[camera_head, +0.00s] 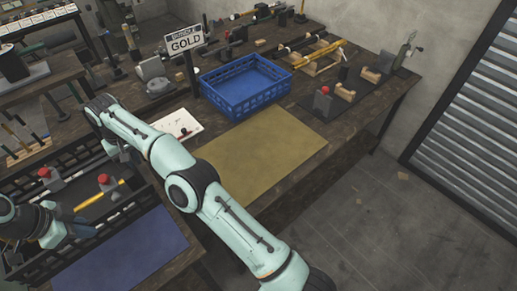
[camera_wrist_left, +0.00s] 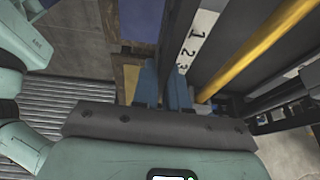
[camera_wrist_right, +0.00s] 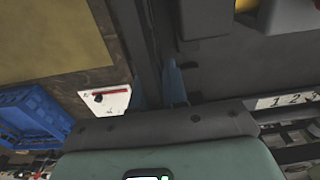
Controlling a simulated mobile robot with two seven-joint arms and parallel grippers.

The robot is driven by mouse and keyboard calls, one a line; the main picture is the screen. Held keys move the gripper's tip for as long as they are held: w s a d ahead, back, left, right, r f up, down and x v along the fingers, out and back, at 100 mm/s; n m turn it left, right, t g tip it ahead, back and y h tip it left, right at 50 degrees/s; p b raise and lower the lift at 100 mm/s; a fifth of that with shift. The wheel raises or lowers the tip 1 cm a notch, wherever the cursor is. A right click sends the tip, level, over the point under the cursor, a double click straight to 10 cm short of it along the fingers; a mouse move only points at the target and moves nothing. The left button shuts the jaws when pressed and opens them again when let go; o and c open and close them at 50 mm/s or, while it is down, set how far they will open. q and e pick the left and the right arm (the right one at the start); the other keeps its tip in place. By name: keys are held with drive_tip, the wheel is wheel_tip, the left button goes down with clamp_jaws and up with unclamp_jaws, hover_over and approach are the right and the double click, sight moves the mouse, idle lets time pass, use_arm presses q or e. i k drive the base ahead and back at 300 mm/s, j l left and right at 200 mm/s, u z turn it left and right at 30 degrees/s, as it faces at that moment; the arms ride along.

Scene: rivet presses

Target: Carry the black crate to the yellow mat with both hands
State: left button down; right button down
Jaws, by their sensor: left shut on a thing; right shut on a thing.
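The black crate (camera_head: 72,160) is at the left in the head view, over the bench beside the blue-purple mat (camera_head: 125,255). It holds red-knobbed pieces and a yellow bar (camera_wrist_left: 260,52). My left gripper (camera_head: 78,230) is shut on the crate's near wall; its fingers (camera_wrist_left: 164,88) straddle the wall in the left wrist view. The yellow mat (camera_head: 245,160) lies bare to the crate's right. I cannot tell the crate's height above the bench.
A blue basket (camera_head: 245,88) stands behind the yellow mat, next to a GOLD sign (camera_head: 186,44). A white sheet with a red item (camera_head: 178,125) lies between crate and mat. Tools and a dark board (camera_head: 345,105) fill the bench's far right. My right arm crosses above the mat's left edge.

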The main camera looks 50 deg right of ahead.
sight(256, 151)
drive_tip(key=k+l+u, duration=0.1)
drive_tip(key=l, duration=0.4)
drive_tip(key=k+l+u, duration=0.1)
drive_tip(key=l, duration=0.4)
drive_tip(key=k+l+u, duration=0.1)
drive_tip(key=k+l, duration=0.15)
drive_tip(key=l, duration=0.2)
drive_tip(key=k+l, duration=0.2)
drive_tip(key=l, duration=0.25)
drive_tip(key=k+l+u, duration=0.15)
drive_tip(key=l, duration=0.35)
drive_tip(key=k+l+u, duration=0.1)
drive_tip(key=k+l, duration=0.15)
drive_tip(key=l, duration=0.15)
drive_tip(key=k+l+u, duration=0.1)
drive_tip(key=l, duration=0.35)
drive_tip(key=k+l+u, duration=0.1)
drive_tip(key=k+l, duration=0.25)
